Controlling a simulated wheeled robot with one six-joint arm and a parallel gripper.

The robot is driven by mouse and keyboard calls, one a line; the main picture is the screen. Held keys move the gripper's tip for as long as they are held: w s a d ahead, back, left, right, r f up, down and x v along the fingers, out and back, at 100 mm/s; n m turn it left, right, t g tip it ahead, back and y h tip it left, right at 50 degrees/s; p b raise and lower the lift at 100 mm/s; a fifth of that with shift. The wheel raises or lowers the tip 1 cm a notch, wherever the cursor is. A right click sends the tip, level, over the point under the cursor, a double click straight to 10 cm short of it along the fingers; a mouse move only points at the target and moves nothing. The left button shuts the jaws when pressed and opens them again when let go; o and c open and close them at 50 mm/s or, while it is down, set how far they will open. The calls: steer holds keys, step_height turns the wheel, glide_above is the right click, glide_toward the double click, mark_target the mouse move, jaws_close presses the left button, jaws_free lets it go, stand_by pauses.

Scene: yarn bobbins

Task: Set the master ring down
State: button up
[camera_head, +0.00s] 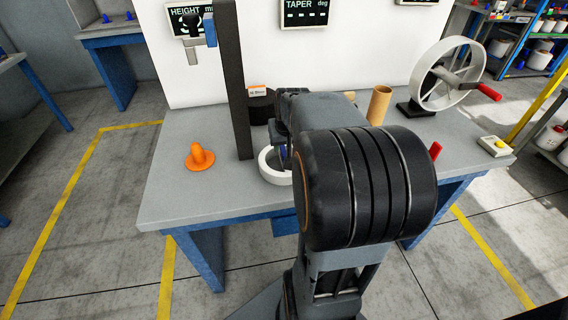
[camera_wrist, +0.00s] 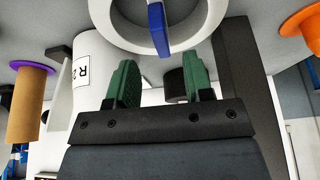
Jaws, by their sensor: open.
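The white master ring (camera_head: 273,176) sits on the grey bench top, partly hidden behind my arm in the head view. In the wrist view the ring (camera_wrist: 195,36) fills the top centre, with a blue tab (camera_wrist: 156,28) standing across its near side. My gripper (camera_wrist: 162,72) is open, its two green fingers spread apart. The tab's end lies just beyond the gap between the fingertips, with no finger visibly touching it. In the head view my gripper (camera_head: 280,142) is mostly hidden by my arm, close to the ring.
A dark post (camera_head: 233,90) stands just behind the ring, left of my arm. An orange cone (camera_head: 200,157) is farther left. A cardboard tube (camera_head: 379,105) and a hand wheel (camera_head: 447,75) stand right. A white cylinder (camera_wrist: 92,62) is near the fingers. The bench's front-left area is clear.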

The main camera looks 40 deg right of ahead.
mark_target(284, 150)
steer(key=shift+x, duration=3.95)
steer(key=shift+s+a, duration=0.1)
steer(key=shift+c, duration=0.2)
jaws_close()
